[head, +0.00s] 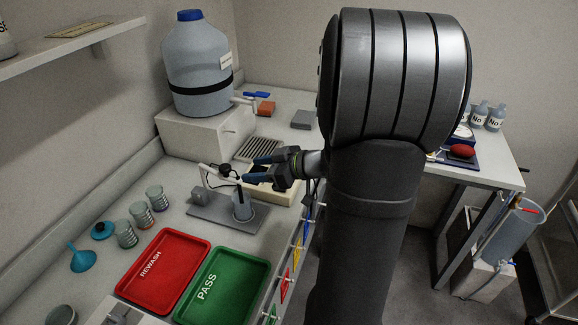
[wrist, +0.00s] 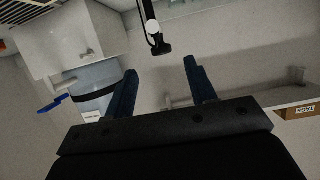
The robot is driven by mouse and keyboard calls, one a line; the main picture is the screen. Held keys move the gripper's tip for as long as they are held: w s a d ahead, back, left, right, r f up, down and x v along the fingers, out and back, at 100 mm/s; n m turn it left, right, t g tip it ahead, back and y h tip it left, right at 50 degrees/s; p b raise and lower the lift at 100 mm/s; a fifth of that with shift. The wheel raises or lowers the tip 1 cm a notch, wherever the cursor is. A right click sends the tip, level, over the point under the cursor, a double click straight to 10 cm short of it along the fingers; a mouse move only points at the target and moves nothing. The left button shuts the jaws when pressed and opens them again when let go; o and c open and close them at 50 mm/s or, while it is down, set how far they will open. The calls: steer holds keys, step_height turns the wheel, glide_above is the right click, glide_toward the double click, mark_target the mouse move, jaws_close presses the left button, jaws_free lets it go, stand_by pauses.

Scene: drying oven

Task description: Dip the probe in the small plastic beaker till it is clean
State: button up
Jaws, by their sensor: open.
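A small clear beaker (head: 243,209) stands on the grey base (head: 222,219) of a probe stand. The stand's arm has a black knob (head: 225,170). The thin dark probe (head: 238,192) hangs from it over the beaker; I cannot tell whether its tip is inside or whether it is clean. My gripper (head: 254,169) is open and empty just right of the stand's arm, above the beaker. The beaker cannot be made out there.
Several small beakers (head: 126,234) and a blue funnel (head: 83,257) stand at the left. A red REWASH tray (head: 170,240) and a green PASS tray (head: 250,266) lie in front. A large blue-capped bottle (head: 197,65) stands on a white block behind. A slotted rack (head: 258,149) lies beyond the stand.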

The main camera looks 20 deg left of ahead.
steer(key=v, duration=0.9)
steer(key=shift+d, duration=0.15)
steer(key=x, duration=1.7)
steer(key=shift+a, duration=0.25)
steer(key=shift+d, duration=0.1)
